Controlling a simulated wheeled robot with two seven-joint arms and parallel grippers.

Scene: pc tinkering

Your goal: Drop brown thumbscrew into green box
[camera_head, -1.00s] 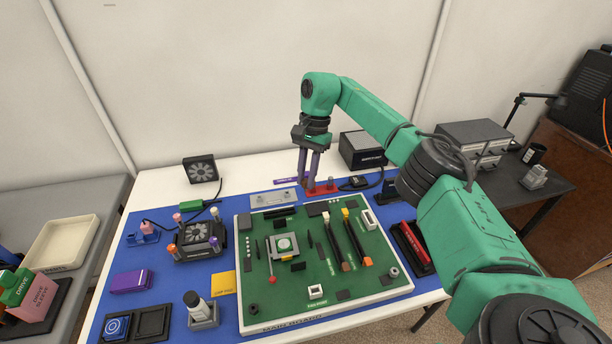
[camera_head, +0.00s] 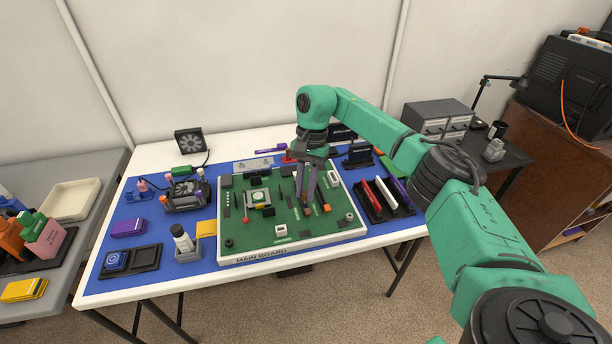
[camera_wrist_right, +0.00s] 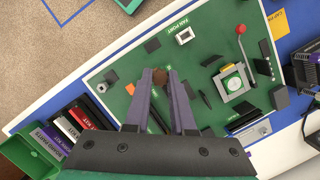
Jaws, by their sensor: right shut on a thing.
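The brown thumbscrew (camera_wrist_right: 158,77) is a small dark brown round piece between the fingertips of my right gripper (camera_wrist_right: 158,76) in the right wrist view. The gripper is shut on it. In the head view my right gripper (camera_head: 305,198) points down over the right half of the green main board (camera_head: 290,228). An open green box (camera_wrist_right: 32,152) shows in part at the lower left of the wrist view, beside a rack; its inside is mostly cut off. In the head view my arm largely hides that area. My left gripper is in no view.
A rack with red, white and purple sticks (camera_head: 392,194) stands right of the board. Tall parts stand on the board. The blue mat (camera_head: 160,262) has bare patches at front left.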

